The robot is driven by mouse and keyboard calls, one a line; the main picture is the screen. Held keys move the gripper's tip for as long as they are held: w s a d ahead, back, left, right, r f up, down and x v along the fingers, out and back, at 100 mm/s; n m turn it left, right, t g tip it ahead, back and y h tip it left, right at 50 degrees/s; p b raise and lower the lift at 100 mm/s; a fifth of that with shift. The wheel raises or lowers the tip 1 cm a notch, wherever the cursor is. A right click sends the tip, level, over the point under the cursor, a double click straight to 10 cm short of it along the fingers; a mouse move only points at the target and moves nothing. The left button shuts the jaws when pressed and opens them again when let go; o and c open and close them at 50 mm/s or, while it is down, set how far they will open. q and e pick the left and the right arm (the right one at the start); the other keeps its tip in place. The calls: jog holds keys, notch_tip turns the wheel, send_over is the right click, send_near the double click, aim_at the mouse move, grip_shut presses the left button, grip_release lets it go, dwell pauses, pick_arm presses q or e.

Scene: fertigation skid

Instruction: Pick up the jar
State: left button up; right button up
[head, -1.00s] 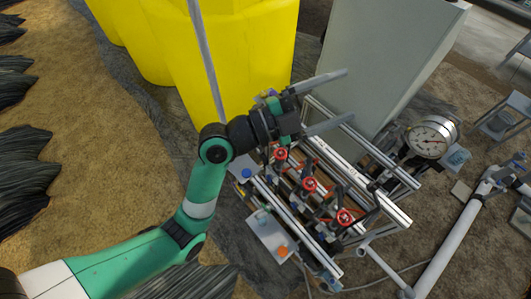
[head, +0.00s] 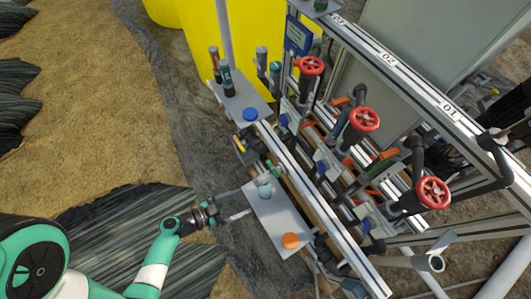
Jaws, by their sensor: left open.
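A small jar-like container with a pale blue-grey top (head: 264,191) stands on the near grey plate (head: 268,216) at the skid's front. A round orange lid (head: 290,240) shows on the same plate, nearer to me. A round blue lid (head: 250,114) shows on the far grey plate. I cannot tell which of these is the task's jar; bodies under the lids are mostly hidden. My left gripper (head: 245,202) is open and empty at the near plate's left edge. Its two fingers point right, towards the pale-topped container, apart from it. My right gripper is not in view.
Dark bottles (head: 227,80) stand on the far plate. Red valve wheels (head: 364,120), pipes and a numbered aluminium rail (head: 388,59) crowd the space to the right. A yellow tank (head: 210,40) stands behind. Open soil lies left of the skid.

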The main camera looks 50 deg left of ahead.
pick_arm(q)
jog(key=x, duration=0.2)
jog(key=b+x, duration=0.1)
jog(key=x, duration=0.3)
jog(key=shift+w+a+f, duration=0.1)
jog(key=shift+w+a, duration=0.1)
jog(key=shift+a, duration=0.15)
jog(key=b, duration=0.2)
send_over(265, 188)
jog(key=s+d, duration=0.1)
jog(key=d, duration=0.1)
jog(key=shift+a+f, duration=0.15)
jog(key=shift+f, duration=0.85)
jog(key=shift+s, duration=0.2)
jog(key=shift+c, duration=0.7)
jog(key=shift+w, duration=0.1)
grip_shut()
jog(key=shift+r+p, duration=0.2)
jog(key=shift+p, duration=0.15)
